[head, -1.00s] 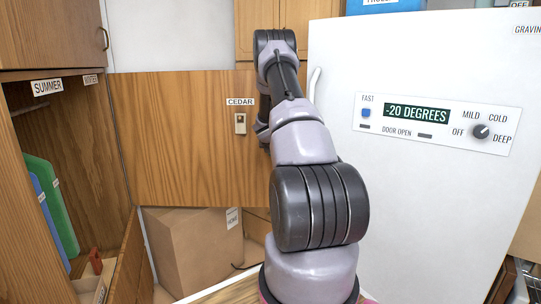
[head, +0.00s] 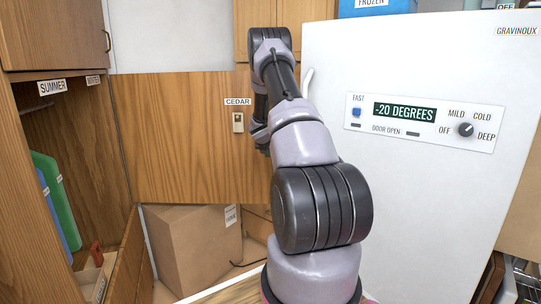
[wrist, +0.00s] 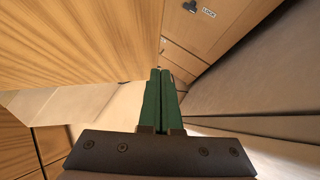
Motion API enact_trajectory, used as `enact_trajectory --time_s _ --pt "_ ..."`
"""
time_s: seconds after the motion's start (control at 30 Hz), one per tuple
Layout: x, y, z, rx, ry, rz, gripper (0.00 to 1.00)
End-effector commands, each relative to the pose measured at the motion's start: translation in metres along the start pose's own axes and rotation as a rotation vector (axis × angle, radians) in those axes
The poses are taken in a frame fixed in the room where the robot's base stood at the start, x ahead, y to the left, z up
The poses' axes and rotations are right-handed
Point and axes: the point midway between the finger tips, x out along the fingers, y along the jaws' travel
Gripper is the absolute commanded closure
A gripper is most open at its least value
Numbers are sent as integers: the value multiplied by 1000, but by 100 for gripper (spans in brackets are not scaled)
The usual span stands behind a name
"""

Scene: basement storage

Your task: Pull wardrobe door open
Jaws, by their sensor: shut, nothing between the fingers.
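The wardrobe (head: 24,170) stands open at the left. Its wooden door (head: 170,135) is swung out from the wardrobe's right side and faces me, with a CEDAR label and a small metal plate near its right end. The door's right end is hidden behind my arm. In the wrist view, the large wooden panel (wrist: 75,40) at upper left looks like this door. My gripper (wrist: 160,72) has green fingers, pressed together with nothing between them, beside and apart from that panel. In the head view, my arm hides the gripper.
A white freezer (head: 410,190) stands close on the right of my arm. A cardboard box (head: 190,250) sits on the floor below the door. Green and blue flat items (head: 58,205) stand inside the wardrobe. A wooden front with a LOCK label (wrist: 208,13) shows in the wrist view.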

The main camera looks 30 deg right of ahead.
Motion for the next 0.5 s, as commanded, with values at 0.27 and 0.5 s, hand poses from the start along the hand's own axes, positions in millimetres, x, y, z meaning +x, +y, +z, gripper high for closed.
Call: enact_trajectory --time_s 0.27,0.5 --pt "-34 -4 3 1 -4 0 100" --pt "-71 -8 3 2 -4 1 100"
